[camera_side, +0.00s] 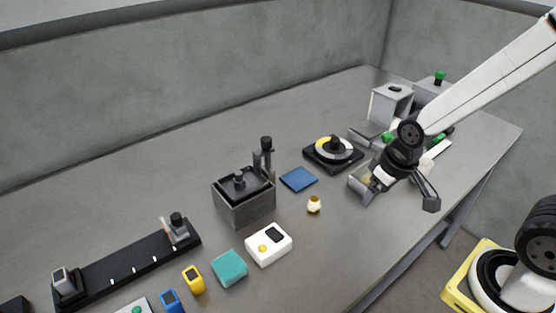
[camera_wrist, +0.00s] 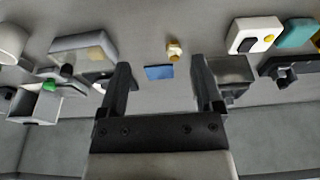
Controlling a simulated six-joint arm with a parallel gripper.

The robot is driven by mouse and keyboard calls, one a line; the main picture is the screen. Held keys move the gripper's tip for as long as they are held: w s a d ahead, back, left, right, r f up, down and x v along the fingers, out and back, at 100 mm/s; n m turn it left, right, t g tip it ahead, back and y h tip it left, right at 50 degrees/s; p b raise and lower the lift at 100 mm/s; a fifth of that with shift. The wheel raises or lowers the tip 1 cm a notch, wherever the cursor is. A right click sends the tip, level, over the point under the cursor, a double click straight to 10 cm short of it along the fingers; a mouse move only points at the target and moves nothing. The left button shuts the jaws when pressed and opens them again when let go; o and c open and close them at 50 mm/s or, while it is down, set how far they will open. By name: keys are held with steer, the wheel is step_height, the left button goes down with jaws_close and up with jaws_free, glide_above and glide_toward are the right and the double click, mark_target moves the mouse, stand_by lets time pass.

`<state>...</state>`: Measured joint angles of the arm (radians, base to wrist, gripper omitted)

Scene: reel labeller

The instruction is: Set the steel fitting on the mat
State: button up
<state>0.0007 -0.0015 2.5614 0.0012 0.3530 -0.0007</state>
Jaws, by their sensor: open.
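The blue mat (camera_side: 299,179) lies flat on the bench with nothing on it. It also shows between my fingers in the wrist view (camera_wrist: 159,72). A small pale-gold fitting (camera_side: 314,204) stands on the bench just in front of the mat, not touching it. It shows beyond the mat in the wrist view (camera_wrist: 174,49). Its colour looks brassy, and I cannot make out a clearly steel fitting. My gripper (camera_side: 401,196) is open and empty, to the right of the mat and fitting, over the grey tray's right side. Its fingers (camera_wrist: 160,66) are wide apart.
A grey tray (camera_side: 358,186) holding something tan sits beside my gripper. A black dial unit (camera_side: 333,153) stands behind the mat. A grey box with a black knob (camera_side: 244,209) and a white device (camera_side: 268,244) stand left. Bare bench lies in front of the fitting.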

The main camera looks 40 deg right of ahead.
steer(key=m+g, duration=0.2)
steer(key=m, duration=0.9)
glide_above(239, 172)
steer(key=d, duration=0.1)
steer(key=shift+s+r, duration=0.3)
steer(key=shift+r, duration=0.1)
steer(key=shift+w+a+f+m+g, duration=0.1)
steer(key=shift+w+a+m+g, duration=0.2)
steer(key=shift+a+m, duration=0.2)
steer(key=shift+f, duration=0.1)
steer(key=shift+f, duration=1.2)
steer(key=shift+f, duration=0.15)
steer(key=shift+f, duration=2.45)
